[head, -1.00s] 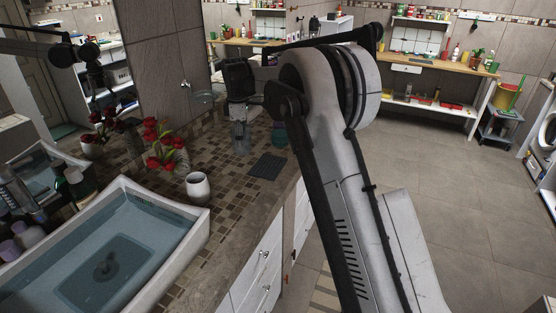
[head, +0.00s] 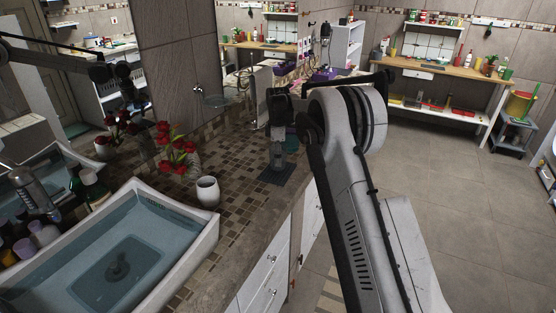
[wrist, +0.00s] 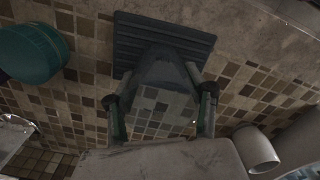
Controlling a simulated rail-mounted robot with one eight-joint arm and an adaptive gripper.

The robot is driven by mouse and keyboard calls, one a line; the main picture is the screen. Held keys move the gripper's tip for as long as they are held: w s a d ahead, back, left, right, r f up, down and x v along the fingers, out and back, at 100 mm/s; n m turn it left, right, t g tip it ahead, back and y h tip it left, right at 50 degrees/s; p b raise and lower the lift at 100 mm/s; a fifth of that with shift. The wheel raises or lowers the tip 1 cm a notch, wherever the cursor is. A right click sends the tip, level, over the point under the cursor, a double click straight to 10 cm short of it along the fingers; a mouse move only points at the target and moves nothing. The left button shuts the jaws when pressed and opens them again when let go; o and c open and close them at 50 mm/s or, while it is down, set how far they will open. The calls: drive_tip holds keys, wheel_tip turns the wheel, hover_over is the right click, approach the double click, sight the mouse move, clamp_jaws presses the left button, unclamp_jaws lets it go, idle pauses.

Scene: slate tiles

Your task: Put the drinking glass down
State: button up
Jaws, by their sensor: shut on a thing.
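My gripper (head: 279,124) is shut on the drinking glass (head: 277,152), which is clear and upright below the fingers in the head view. In the wrist view the see-through glass (wrist: 166,98) sits between the two fingertips of my gripper (wrist: 161,112). A dark ribbed mat (head: 270,179) lies on the tiled counter under the glass in the head view. It also shows in the wrist view (wrist: 195,40), where the glass overlaps its near part. I cannot tell whether the base of the glass touches the mat.
A teal container (wrist: 32,52) stands beside the mat, partly hidden behind the glass in the head view. A white cup (head: 207,192), red flowers (head: 174,150) and a water-filled basin (head: 120,250) are on the counter to the left. The counter's front edge runs close to the mat.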

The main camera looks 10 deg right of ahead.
drive_tip(key=shift+f, duration=0.8)
drive_tip(key=shift+f, duration=0.1)
drive_tip(key=shift+f, duration=0.15)
drive_tip(key=o, duration=1.4)
drive_tip(key=shift+c, duration=0.2)
